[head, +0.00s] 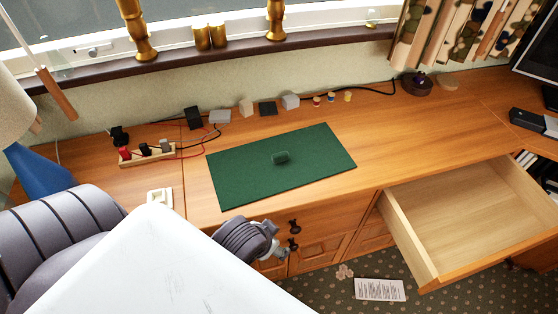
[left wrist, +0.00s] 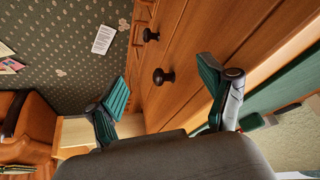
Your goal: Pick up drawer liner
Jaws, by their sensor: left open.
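The drawer liner (head: 245,165) looks like a flat dark green rectangular sheet lying on the wooden desk top, with a small green raised tab (head: 281,157) at its middle. In the left wrist view, part of the green liner (left wrist: 288,92) shows at the right, beyond the desk edge. My left gripper (head: 281,251) is in front of the cabinet, below and apart from the liner's near edge; my arm hides much of it. In the left wrist view my left gripper (left wrist: 166,84) has its two fingers spread with nothing between them. My right gripper does not show.
An open, empty wooden drawer (head: 475,220) juts out at the right. Dark knobs (left wrist: 163,76) stick out from the cabinet front. A power strip (head: 148,155), adapters and small blocks line the desk's back left. Desk right of the liner is clear. Paper (head: 380,290) lies on the carpet.

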